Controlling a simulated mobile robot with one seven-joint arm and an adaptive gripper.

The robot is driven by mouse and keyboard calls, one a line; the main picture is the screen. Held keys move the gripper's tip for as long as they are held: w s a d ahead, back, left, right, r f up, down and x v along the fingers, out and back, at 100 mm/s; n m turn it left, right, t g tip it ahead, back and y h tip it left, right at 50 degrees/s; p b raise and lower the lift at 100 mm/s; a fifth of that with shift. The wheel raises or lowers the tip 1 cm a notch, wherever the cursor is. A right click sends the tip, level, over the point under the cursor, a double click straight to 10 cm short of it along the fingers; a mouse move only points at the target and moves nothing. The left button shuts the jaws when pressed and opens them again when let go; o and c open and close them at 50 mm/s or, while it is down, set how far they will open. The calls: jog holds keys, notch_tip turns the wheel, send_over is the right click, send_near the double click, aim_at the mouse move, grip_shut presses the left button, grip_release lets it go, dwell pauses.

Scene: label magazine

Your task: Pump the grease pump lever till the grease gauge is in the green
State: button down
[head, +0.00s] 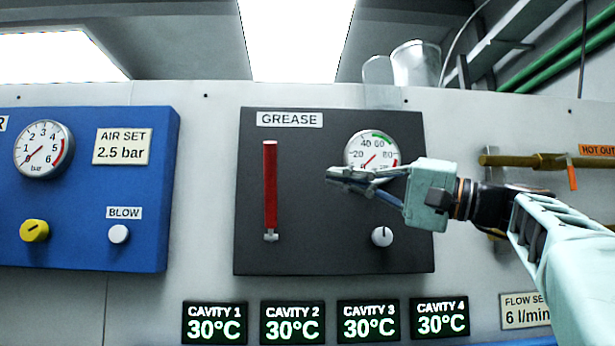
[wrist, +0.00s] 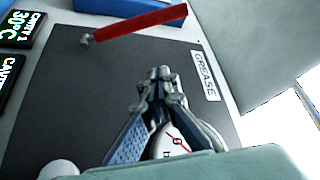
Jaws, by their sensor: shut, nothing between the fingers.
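The grease pump lever (head: 270,188) is a long red bar with a metal pivot at its lower end. It stands upright on the left of the dark grease panel (head: 310,245). The lever also shows in the wrist view (wrist: 140,22). The grease gauge (head: 371,148) is a round white dial at the panel's upper right, with a green band at the top and red at the right. Its needle points to the lower left; its lower part is hidden by my gripper. My gripper (head: 332,174) is shut and empty, in front of the gauge and right of the lever, apart from it.
A white knob (head: 382,236) sits below the gauge. A blue air panel (head: 90,220) stands to the left. Cavity displays (head: 292,322) line the wall below. A brass pipe with an orange-handled valve (head: 540,161) is at the right. The panel between lever and gripper is clear.

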aim_at(290, 166)
jog(key=p+x, duration=0.3)
jog(key=x, duration=0.7)
jog(key=shift+a+r, duration=0.1)
jog(key=shift+r, duration=0.05)
jog(key=s+f, duration=0.1)
jog(key=s+b, duration=0.1)
jog(key=s, duration=0.1)
jog(key=shift+f, duration=0.4)
jog(key=shift+s+a+f, duration=0.2)
jog(key=shift+s+f, duration=0.15)
jog(key=shift+f, duration=0.1)
